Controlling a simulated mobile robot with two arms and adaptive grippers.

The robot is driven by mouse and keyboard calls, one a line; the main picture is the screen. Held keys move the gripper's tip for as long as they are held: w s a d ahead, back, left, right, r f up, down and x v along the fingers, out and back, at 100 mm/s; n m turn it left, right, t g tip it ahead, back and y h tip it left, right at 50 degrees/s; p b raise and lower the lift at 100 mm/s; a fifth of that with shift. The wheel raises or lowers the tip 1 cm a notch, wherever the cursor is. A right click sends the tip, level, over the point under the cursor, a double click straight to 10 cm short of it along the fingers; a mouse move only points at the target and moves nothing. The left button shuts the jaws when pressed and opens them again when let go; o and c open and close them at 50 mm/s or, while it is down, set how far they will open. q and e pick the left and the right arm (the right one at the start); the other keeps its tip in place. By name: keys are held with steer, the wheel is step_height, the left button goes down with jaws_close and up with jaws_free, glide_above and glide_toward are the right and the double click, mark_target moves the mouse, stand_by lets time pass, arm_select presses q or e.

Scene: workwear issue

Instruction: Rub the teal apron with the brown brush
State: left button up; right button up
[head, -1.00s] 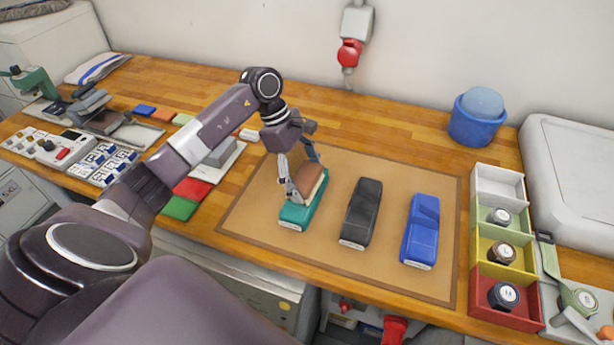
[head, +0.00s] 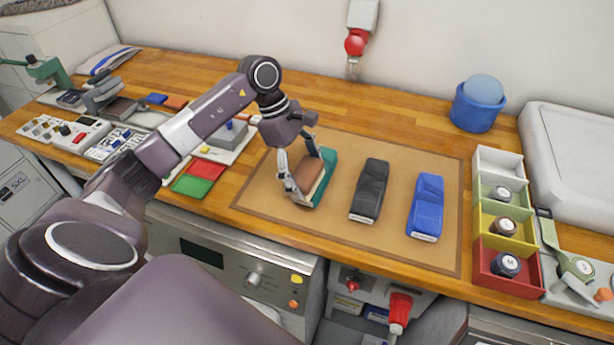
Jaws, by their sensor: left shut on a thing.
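The teal apron (head: 328,163) is a folded bundle on the tan mat, leftmost of three in a row. My left gripper (head: 305,178) is shut on the brown brush (head: 310,172), one finger on either side of it. The brush lies over the near left part of the apron and hides its front end. Teal shows behind the brush and along its right side. The brush looks to be against the apron, but its underside is hidden. My right gripper is out of view.
A black folded bundle (head: 369,188) and a blue one (head: 427,205) lie to the right on the mat (head: 400,250). A compartment box (head: 478,238) stands at the mat's right edge. Coloured swatches (head: 205,169) lie left. A blue tub (head: 478,108) stands at the back.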

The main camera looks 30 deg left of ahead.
arm_select(q)
steer(key=shift+w+a+r+p, duration=0.1)
steer(key=shift+w+r+p, duration=0.1)
steer(key=shift+r, duration=0.25)
steer(key=shift+w+r+p, duration=0.1)
steer(key=shift+r+p, duration=0.05)
steer(key=shift+r, duration=0.3)
steer(key=shift+w+r+p, duration=0.15)
steer(key=shift+r+p, duration=0.2)
steer(key=shift+r, duration=0.4)
steer(key=shift+s+r+p, duration=0.2)
steer(key=shift+r+p, duration=0.15)
steer(key=shift+r, duration=1.05)
steer(key=shift+w, duration=0.1)
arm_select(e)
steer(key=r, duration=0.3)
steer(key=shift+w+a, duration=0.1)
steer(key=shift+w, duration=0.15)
